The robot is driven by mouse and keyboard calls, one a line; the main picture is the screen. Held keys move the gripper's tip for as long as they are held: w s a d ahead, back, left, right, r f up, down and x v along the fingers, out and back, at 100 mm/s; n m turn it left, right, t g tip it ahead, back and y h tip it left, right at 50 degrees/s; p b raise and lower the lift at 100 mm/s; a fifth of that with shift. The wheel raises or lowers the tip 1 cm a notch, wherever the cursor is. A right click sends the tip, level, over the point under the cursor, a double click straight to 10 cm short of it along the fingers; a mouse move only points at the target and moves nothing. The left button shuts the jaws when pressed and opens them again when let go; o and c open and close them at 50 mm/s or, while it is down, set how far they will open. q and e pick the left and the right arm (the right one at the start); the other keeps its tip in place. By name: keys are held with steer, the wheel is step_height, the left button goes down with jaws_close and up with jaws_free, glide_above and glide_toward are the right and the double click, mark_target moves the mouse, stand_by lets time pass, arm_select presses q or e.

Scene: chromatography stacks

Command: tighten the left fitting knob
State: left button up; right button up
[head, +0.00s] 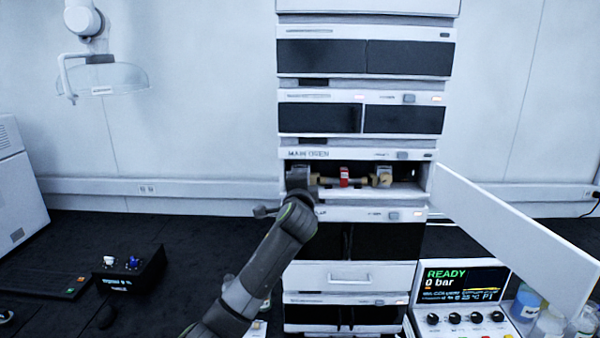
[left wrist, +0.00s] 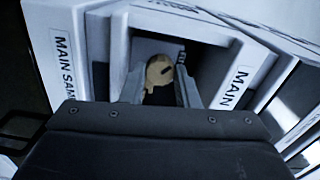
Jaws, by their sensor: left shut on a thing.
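The left fitting knob (left wrist: 159,69) is a round tan piece with a dark slot, seen in the left wrist view. My left gripper (left wrist: 158,82) has one finger on each side of it and is shut on it. In the head view my left gripper (head: 302,177) reaches into the left end of the open main oven (head: 360,194) and hides the knob there. A pale column with a red band (head: 344,177) lies across the oven. Another tan fitting knob (head: 385,180) sits at its right end. My right gripper is not in view.
The oven's white door (head: 515,235) stands open to the right. Other modules are stacked above and below the oven. A pump console (head: 462,290) reading READY and 0 bar stands at lower right, beside bottles (head: 527,303). A black box (head: 130,270) sits on the left bench.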

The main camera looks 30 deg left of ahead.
arm_select(q)
steer(key=shift+f+m+p, duration=0.15)
steer(key=shift+m+p, duration=1.15)
steer(key=shift+m, duration=3.4)
steer(key=o, duration=1)
